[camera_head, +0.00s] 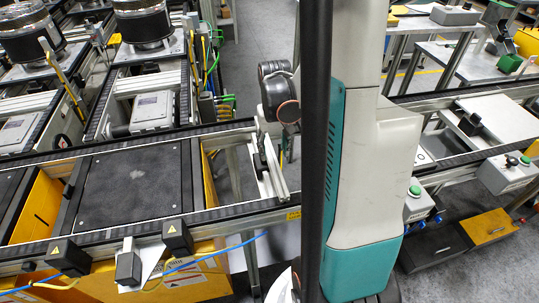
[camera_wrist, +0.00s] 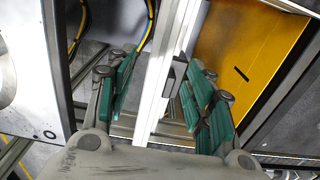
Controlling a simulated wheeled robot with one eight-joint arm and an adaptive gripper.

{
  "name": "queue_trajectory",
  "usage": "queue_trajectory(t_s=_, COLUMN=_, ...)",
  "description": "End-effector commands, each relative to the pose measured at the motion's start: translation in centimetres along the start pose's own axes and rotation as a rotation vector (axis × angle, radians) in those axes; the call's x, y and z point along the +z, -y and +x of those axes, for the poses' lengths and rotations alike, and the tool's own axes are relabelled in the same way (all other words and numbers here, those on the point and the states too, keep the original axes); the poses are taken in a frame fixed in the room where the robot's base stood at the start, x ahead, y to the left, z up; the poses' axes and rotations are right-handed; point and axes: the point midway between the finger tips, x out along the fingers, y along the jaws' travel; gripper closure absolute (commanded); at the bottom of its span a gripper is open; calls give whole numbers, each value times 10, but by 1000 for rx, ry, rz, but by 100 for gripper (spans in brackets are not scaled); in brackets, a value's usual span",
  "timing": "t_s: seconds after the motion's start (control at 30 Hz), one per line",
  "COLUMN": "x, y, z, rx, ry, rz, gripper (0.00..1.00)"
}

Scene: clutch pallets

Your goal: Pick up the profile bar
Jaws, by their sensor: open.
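A silver, grooved bar, which looks like the profile bar (camera_wrist: 163,80), runs steeply through the middle of the wrist view. My gripper (camera_wrist: 163,95) is open, with one green-padded finger on each side of the bar. A gap shows between the left finger and the bar. The right finger is close to a small dark block (camera_wrist: 175,74) on the bar, and I cannot tell whether they touch. In the head view a silver bar (camera_head: 272,168) shows by the conveyor's end, left of my arm. My gripper is not clearly visible there.
A black pallet plate (camera_head: 135,185) lies on the conveyor at the left. A yellow panel (camera_wrist: 240,50) stands right of the bar in the wrist view. Conveyor rails, black sensor blocks (camera_head: 178,238) and cables are nearby. Grey floor shows between the conveyors.

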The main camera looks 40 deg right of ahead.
Motion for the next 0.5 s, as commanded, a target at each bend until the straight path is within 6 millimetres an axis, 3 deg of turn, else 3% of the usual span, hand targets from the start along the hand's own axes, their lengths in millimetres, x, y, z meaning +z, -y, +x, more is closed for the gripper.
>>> queue_trajectory(t_s=0.3, x=0, y=1, z=42, rx=0, ry=0, rz=0, gripper=52)
queue_trajectory(t_s=0.5, x=0, y=1, z=50, rx=0, ry=0, rz=0, gripper=52)
